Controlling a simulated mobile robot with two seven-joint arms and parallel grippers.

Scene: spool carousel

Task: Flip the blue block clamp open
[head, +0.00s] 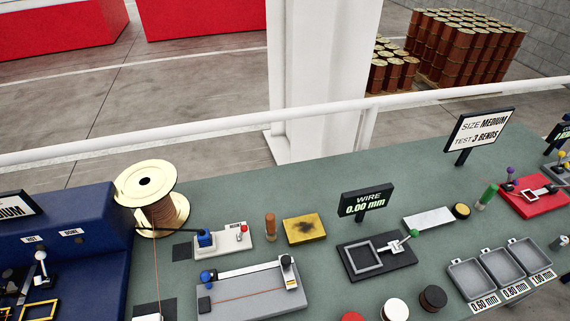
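A small blue block clamp (205,240) sits on the left part of a white plate (228,243), left of the picture's middle. A thin dark bar runs left from its top toward the wire spool (159,200). The bar looks close to level, but at this size I cannot tell whether it is the clamp's lever. A second blue part, a round knob (207,277), is on the grey fixture (250,297) just in front. Neither of my grippers is in view, and nothing touches the clamp.
A red knob (244,230) stands on the same white plate. A brown cylinder (270,226) and a yellow pad (304,229) are to its right. A dark blue cabinet (100,222) borders the left. The green tabletop (325,180) is clear toward the back.

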